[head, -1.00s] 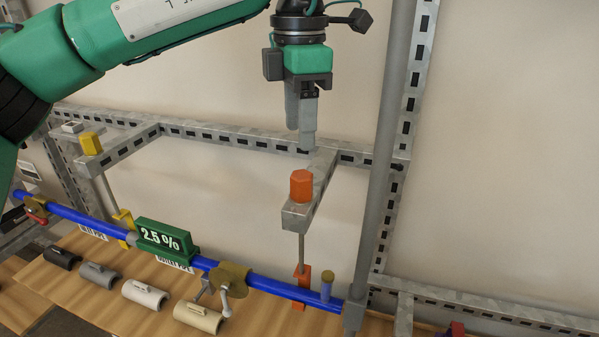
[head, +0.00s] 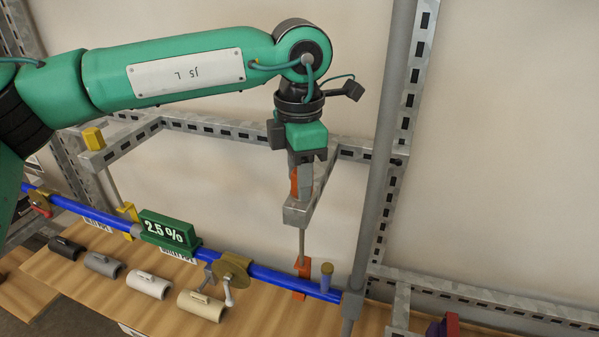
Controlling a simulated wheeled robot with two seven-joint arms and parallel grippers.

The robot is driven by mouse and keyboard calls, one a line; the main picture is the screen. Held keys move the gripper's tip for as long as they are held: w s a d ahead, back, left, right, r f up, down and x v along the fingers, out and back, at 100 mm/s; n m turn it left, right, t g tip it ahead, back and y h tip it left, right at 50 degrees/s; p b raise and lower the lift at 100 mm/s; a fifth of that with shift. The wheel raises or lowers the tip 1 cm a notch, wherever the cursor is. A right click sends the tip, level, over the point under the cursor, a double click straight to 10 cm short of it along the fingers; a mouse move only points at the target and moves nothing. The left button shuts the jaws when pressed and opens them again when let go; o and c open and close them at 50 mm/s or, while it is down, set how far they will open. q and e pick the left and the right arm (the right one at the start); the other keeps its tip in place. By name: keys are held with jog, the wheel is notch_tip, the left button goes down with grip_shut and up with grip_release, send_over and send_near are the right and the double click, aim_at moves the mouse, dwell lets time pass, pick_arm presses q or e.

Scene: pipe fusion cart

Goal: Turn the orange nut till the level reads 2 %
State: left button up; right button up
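The orange nut (head: 293,182) sits on top of the front end of a grey metal bracket (head: 298,212). Only its left edge shows; the fingers of my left gripper (head: 304,182) cover the rest. The gripper points down at the nut's height, but I cannot tell whether its fingers touch or clamp it. A thin rod (head: 302,243) runs from the bracket down to an orange clamp (head: 302,281) at the blue pipe (head: 270,274). The green level display (head: 168,231) reads 2.5 %. My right gripper is not in view.
A yellow nut (head: 93,138) sits on a second bracket at the left. A grey upright post (head: 384,150) stands close right of my gripper. Several half-pipe pieces, such as a beige one (head: 201,306), lie on the wooden board (head: 90,284). A brown clamp (head: 233,264) holds the pipe.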

pick_arm(q)
jog(key=c, duration=0.5)
jog(key=shift+f+n+b, duration=0.15)
jog(key=shift+n+b, duration=0.35)
jog(key=shift+b, duration=0.35)
jog(key=shift+c, duration=0.2)
jog(key=shift+n+b, duration=0.3)
jog(key=shift+b, duration=0.05)
jog(key=shift+r, duration=0.2)
jog(key=o, duration=1)
jog(key=shift+r, duration=0.1)
jog(key=shift+r, duration=0.3)
notch_tip(320, 180, up, 11)
jog(key=b, duration=0.3)
jog(key=shift+r, duration=0.1)
